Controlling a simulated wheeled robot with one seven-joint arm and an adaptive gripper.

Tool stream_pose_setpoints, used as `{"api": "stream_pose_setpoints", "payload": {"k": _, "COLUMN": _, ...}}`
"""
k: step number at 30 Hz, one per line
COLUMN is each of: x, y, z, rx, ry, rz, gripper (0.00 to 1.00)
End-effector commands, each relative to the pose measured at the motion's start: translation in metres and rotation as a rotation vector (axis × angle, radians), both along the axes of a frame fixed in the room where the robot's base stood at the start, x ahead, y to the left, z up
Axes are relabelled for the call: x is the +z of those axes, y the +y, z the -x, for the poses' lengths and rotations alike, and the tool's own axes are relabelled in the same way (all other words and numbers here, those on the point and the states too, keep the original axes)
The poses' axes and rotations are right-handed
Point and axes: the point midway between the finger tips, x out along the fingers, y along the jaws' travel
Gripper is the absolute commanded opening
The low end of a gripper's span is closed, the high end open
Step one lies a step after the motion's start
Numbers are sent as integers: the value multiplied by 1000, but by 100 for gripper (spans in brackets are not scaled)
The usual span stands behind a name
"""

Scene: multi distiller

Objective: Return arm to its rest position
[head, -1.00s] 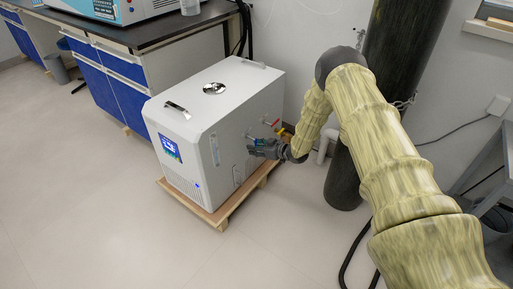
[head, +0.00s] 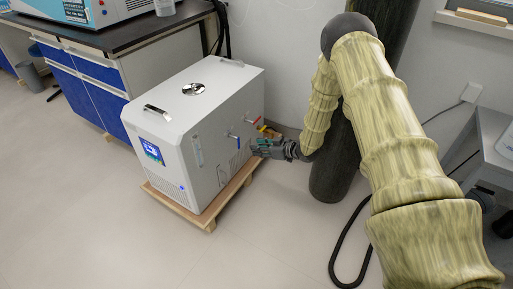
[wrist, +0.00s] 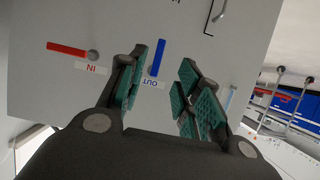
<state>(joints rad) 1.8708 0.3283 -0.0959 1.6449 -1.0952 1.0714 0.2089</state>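My gripper (head: 262,147) is at the end of my yellow, ridged arm, just right of the white chiller unit (head: 185,125). In the wrist view its two green-padded fingers (wrist: 167,92) are spread apart with nothing between them, so it is open. Beyond the fingers is the chiller's side panel (wrist: 200,35). A blue handle (wrist: 158,57) marked OUT and a red handle (wrist: 68,48) marked IN show on that panel. The blue handle appears close beyond the left finger; I cannot tell the exact gap. The elbow of my arm is bent high in front of a dark cylinder.
The chiller stands on a wooden pallet (head: 215,210). A dark gas cylinder (head: 332,175) stands close behind my arm. A black hose (head: 340,255) lies on the floor. A blue-fronted lab bench (head: 95,90) is at the left, a grey table (head: 490,150) at the right. The front floor is clear.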

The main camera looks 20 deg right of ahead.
Motion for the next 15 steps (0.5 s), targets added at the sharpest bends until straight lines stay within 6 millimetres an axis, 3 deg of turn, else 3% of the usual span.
{"api": "stream_pose_setpoints", "payload": {"k": 15, "x": -6, "y": 4, "z": 6, "rx": -13, "ry": 19, "rz": -2, "gripper": 34}}
